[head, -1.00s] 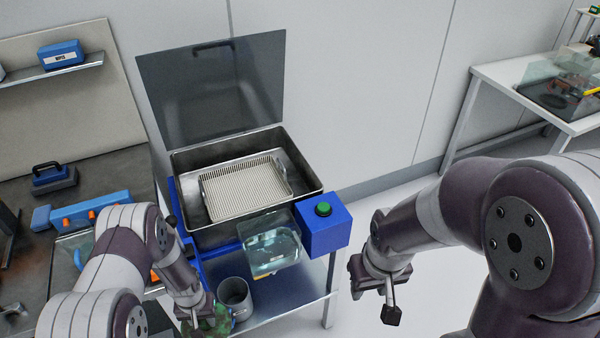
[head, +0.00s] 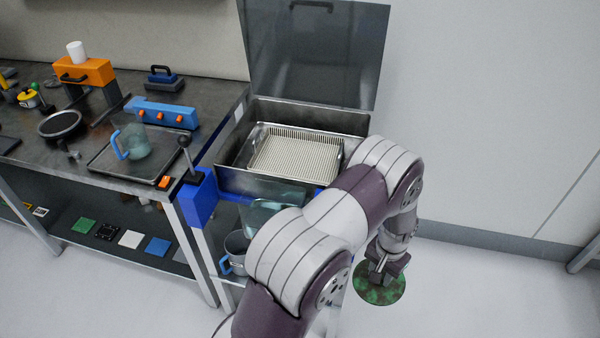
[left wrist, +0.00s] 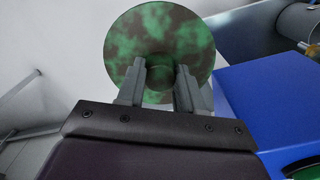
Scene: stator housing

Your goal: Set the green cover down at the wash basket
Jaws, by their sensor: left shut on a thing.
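The green cover (head: 379,284) is a round, mottled green and dark disc. It hangs in the air over the floor, right of the wash station. My left gripper (head: 387,270) is shut on it; the left wrist view shows the cover (left wrist: 190,45) between the two fingers (left wrist: 160,88). The wash basket (head: 296,157), a pale ribbed tray with a metal rim, sits inside the open metal wash tank (head: 232,178). The basket is up and left of the gripper, and my forearm covers the tank's front right corner. My right gripper is not in view.
The tank lid (head: 312,50) stands open behind the basket. A blue box with a lever (head: 198,198) is at the tank's left front. A grey mug (head: 236,248) stands on the lower shelf. A workbench (head: 60,155) with tools is at left.

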